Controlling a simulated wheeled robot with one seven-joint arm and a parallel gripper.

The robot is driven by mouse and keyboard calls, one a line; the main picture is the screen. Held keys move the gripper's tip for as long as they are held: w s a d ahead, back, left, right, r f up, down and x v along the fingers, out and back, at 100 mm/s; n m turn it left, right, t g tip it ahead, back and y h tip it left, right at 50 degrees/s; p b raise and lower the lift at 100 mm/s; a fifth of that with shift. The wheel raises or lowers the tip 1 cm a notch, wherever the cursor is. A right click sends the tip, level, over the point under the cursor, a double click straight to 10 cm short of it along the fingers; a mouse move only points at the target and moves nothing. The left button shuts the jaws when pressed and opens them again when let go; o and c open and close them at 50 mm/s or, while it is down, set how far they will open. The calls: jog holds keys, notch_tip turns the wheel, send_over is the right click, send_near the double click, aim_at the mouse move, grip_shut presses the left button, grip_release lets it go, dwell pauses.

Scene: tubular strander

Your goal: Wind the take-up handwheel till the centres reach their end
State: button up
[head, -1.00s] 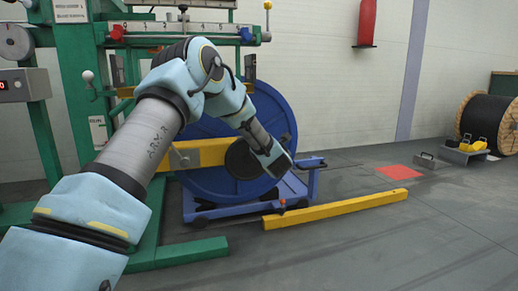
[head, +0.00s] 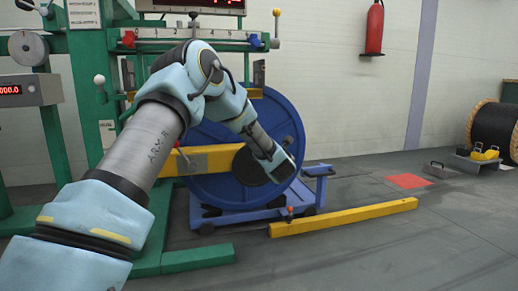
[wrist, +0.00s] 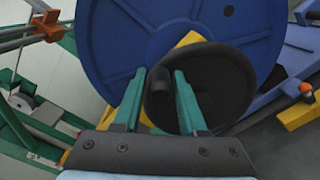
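The take-up handwheel (wrist: 210,85) is a black disc in front of the big blue reel. In the head view the handwheel (head: 250,167) is partly covered by my arm. My gripper (wrist: 160,74) reaches the handwheel's left part in the wrist view. Its two green fingers stand on either side of the dark handle (wrist: 158,94), which fills the gap between them. It appears shut on this handle. In the head view my gripper (head: 284,172) is at the wheel's right side, its fingers hard to make out. The centres are hidden.
The blue reel (head: 284,118) stands behind a yellow beam (head: 212,158) in a green frame (head: 85,90). A blue carriage (head: 238,216) sits below. A yellow bar (head: 345,217) lies on the floor at right.

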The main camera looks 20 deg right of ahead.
jog(key=shift+o, duration=1.1)
jog(key=shift+s, duration=0.1)
jog(key=s+a+p, duration=0.1)
jog(key=s+p, duration=0.2)
jog(key=s, duration=0.7)
jog(key=shift+s+p, duration=0.3)
jog(key=shift+a, duration=0.1)
